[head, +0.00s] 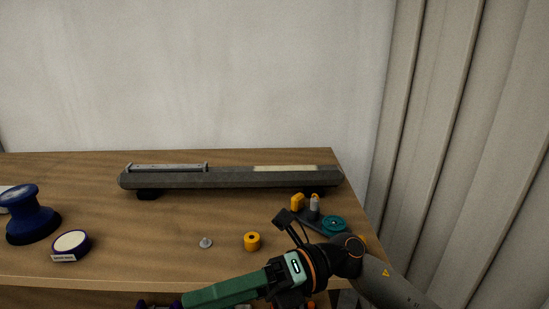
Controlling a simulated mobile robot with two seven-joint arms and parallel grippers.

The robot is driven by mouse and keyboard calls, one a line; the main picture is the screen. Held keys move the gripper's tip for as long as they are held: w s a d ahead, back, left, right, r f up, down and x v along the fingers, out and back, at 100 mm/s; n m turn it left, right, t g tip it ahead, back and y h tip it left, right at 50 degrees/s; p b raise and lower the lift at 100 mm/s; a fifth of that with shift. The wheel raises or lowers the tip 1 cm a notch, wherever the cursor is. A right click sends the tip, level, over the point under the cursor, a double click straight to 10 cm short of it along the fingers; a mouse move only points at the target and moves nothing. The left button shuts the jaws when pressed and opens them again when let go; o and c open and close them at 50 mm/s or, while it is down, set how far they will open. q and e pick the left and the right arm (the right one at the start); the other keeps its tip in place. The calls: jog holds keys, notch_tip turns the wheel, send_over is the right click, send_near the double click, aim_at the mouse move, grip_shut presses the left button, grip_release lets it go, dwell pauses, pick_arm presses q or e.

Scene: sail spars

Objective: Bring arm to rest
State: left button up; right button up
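My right arm comes in from the lower right, over the table's front right corner. Its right gripper (288,280) points to the lower left, with a dark bracket standing up from the wrist. A long green bar (225,291) extends from the gripper toward the bottom edge. I cannot tell whether the fingers are closed on this bar, as the fingertips are not clear. My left gripper is not in view.
On the wooden table (110,250) lies a long grey bar (225,179) at the back. A blue spool-shaped thing (32,218), a round blue tin (70,243), a grey knob (205,242), a yellow ring (252,241) and a teal disc (333,224) stand around it. A curtain (465,130) hangs at right.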

jog(key=w+d+m+t+y+p, duration=0.1)
jog(key=w+d+m+t+y, duration=0.2)
jog(key=m+t, duration=0.55)
jog(key=w+d+m+t+y+p, duration=0.1)
jog(key=w+d+m+t+y, duration=0.15)
jog(key=w+m+t, duration=0.5)
jog(key=w+d+f+m+t+h, duration=0.1)
jog(key=d+f+m+t+h, duration=0.4)
jog(key=m, duration=0.4)
jog(key=w+d+f+m+t+h, duration=0.15)
jog(key=f+m+t+h, duration=0.25)
jog(key=f+m+h, duration=0.4)
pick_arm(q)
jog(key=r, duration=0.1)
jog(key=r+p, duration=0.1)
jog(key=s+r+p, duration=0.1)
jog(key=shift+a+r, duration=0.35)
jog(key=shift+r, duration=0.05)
pick_arm(e)
jog(key=s+d+f+m+g+h, duration=0.3)
jog(key=s+d+f+m, duration=0.2)
jog(key=s+f, duration=0.3)
jog(key=s+d+f+m+g+h, duration=0.4)
jog(key=s+d+f, duration=0.3)
jog(key=f, duration=0.8)
jog(key=shift+s+d+f+m+g, duration=0.15)
jog(key=shift+s+d+m+g, duration=0.2)
jog(key=shift+s+m, duration=0.65)
